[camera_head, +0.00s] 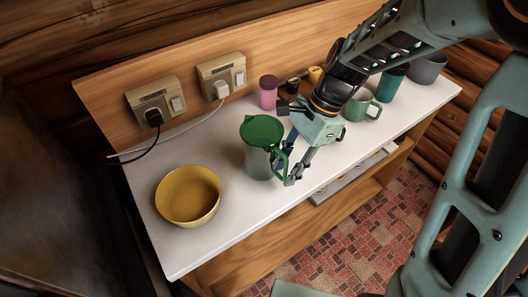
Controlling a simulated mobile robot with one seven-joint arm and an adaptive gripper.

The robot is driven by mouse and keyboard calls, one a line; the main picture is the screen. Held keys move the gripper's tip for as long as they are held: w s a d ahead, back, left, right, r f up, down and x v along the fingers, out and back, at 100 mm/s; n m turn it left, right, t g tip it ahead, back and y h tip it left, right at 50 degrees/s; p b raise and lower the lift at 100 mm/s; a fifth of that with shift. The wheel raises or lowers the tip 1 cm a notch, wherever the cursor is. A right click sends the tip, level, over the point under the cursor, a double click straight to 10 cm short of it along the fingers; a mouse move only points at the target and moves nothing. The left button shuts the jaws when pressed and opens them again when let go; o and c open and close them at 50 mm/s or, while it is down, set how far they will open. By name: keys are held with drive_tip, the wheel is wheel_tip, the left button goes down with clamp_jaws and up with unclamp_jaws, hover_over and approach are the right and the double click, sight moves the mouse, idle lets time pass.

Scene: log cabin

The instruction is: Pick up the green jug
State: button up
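The green jug (257,160) stands upright on the white counter top, with a dark green lid and a pale, see-through lower body. Its green handle (283,163) points right, toward my gripper. My gripper (284,165) reaches down from the upper right and is at the jug's handle side. Its fingers look spread, with one by the jug's lid edge and the other in front of the handle. Whether either finger touches the handle is hard to tell. The far finger is partly hidden.
A yellow bowl (187,196) sits left of the jug on the counter (240,208). A pink cup (268,94), a green mug (361,106), a teal cup (391,84) and a grey pot (427,67) stand farther back. Cords run from wall sockets (154,104) behind the jug.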

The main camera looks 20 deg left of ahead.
drive_tip(key=shift+s+a+f, duration=0.2)
drive_tip(key=shift+f, duration=0.4)
clamp_jaws()
